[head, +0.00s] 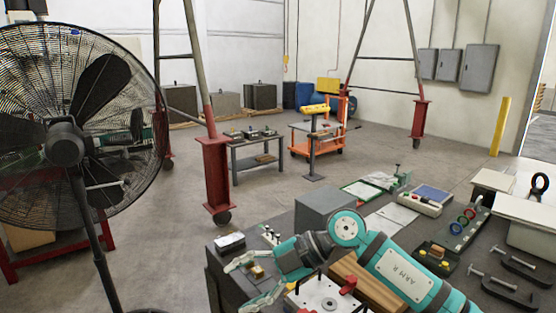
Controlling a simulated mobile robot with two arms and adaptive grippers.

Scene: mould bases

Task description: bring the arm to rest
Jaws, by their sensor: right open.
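My right arm (400,268), teal and grey, comes in from the lower right and reaches left over the dark workbench (228,262). Its gripper (240,287) is at the left end of the bench. The two fingers are spread apart, with nothing seen held between them. A small yellowish block (257,272) shows close to the upper finger; I cannot tell whether they touch. My left gripper is not in view.
A white plate with red clamps (319,297) and a wooden block (368,283) sit close beneath the arm. A grey box (325,207) stands behind it. Rings on a stand (462,222) and dark clamps (512,280) lie right. A large fan (68,140) stands left.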

